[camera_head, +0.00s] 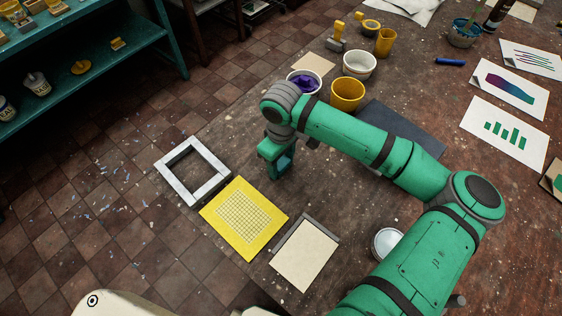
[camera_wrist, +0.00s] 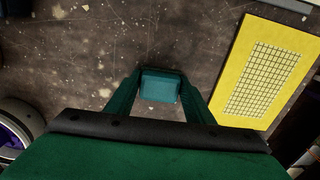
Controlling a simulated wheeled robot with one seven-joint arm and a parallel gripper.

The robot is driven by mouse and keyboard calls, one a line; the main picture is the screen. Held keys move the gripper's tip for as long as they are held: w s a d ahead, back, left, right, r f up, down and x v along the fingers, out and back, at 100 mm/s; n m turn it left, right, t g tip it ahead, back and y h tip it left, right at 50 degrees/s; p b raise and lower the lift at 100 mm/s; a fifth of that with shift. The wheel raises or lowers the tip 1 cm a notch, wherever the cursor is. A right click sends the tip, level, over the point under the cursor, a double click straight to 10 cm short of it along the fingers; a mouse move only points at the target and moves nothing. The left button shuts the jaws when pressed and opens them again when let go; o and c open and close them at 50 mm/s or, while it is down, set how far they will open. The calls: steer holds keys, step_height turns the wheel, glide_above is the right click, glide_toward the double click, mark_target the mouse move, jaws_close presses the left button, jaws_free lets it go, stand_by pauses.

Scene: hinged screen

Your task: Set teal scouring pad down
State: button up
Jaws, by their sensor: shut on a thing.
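My gripper (camera_wrist: 159,88) is shut on the teal scouring pad (camera_wrist: 159,86), a small blue-green block between the two fingers in the wrist view. In the head view my gripper (camera_head: 280,163) points down over the brown table, left of the yellow cup, and the pad is largely hidden there by the green gripper. Bare table lies beneath and around the pad. I cannot tell whether the pad touches the table.
A yellow board with a grid (camera_head: 244,218) lies close by; it also shows in the wrist view (camera_wrist: 265,78). A grey square frame (camera_head: 192,171), a cream panel (camera_head: 305,254), a purple-filled bowl (camera_head: 304,82) and a yellow cup (camera_head: 347,94) are near. Table (camera_head: 240,140) is bare beside my gripper.

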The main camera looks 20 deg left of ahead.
mark_target(281, 163)
steer(key=shift+f, duration=0.35)
steer(key=shift+s+f, duration=0.1)
steer(key=shift+f, duration=0.2)
steer(key=o, duration=1)
steer(key=shift+a+r, duration=0.1)
steer(key=shift+r, duration=0.55)
step_height(281, 163, up, 12)
steer(key=shift+r, duration=0.1)
